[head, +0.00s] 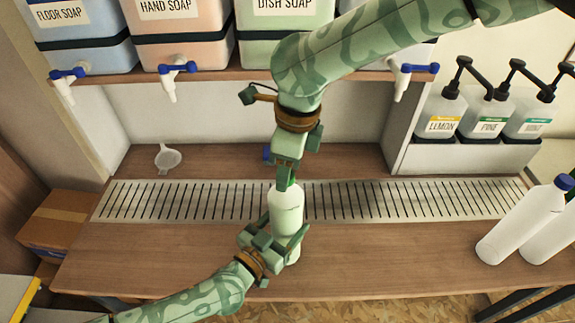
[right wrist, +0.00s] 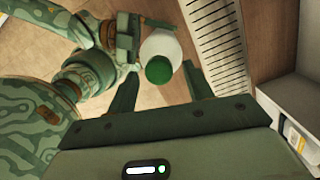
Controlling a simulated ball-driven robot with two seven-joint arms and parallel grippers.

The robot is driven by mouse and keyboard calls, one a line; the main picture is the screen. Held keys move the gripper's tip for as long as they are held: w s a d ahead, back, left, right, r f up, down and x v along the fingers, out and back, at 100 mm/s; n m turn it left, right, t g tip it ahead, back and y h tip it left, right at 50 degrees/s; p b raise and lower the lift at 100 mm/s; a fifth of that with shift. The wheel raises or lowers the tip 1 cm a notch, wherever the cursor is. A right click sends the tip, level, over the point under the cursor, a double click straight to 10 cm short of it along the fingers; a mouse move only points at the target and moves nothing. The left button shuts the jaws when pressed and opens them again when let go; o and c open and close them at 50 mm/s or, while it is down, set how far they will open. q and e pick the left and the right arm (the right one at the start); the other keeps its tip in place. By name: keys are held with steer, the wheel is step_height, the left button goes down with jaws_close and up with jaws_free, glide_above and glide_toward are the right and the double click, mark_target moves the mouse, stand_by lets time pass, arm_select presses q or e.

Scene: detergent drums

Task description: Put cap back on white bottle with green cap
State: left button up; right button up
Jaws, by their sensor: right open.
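The white bottle (head: 287,212) stands upright at the middle of the counter, by the front edge of the drain grate. My left gripper (head: 275,240) is closed around its body, one finger on each side. The green cap (right wrist: 158,69) shows at the bottle's mouth end in the right wrist view, where the white bottle (right wrist: 160,46) is seen from above. The cap looks seated on the bottle, but I cannot tell how tightly. My right gripper (head: 288,178) is directly above the bottle. Its jaws (right wrist: 158,85) are open, with the cap between them and gaps beside it.
A slotted drain grate (head: 400,198) crosses the counter (head: 180,245). A white funnel-like piece (head: 168,158) lies at the back left. Soap drums with blue-handled taps (head: 178,68) hang over the back.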

steer(key=shift+r, duration=2)
steer(key=shift+c, duration=0.2)
